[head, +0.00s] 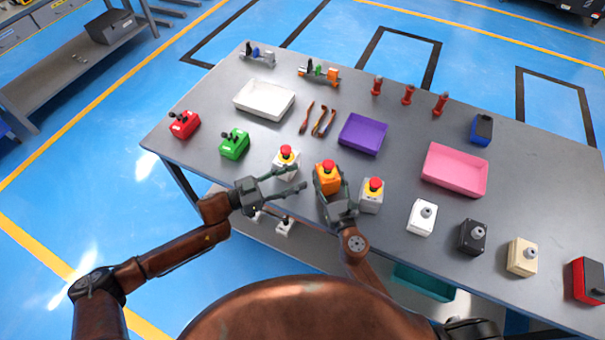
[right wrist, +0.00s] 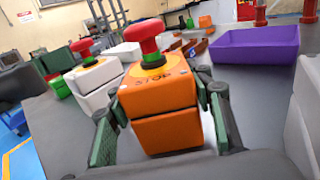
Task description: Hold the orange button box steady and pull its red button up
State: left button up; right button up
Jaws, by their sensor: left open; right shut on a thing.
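The orange button box (head: 327,184) stands near the front edge of the grey table, with a red mushroom button (head: 328,167) on top. In the right wrist view the orange box (right wrist: 165,130) fills the middle, and its red button (right wrist: 148,38) stands on a stem above a yellow ring. My right gripper (right wrist: 160,120) is shut on the box, one finger on each side. My left gripper (head: 300,178) is open and empty, its fingertips just left of the orange box and apart from the button.
A white box with a red button (head: 286,163) is close behind my left fingers. A grey one (head: 371,196) stands right of my right gripper. A purple tray (head: 363,134) lies behind; white (head: 421,218) and black (head: 472,237) boxes stand farther right.

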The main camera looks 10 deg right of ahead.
dwell(0.3)
jog(key=o, duration=1.4)
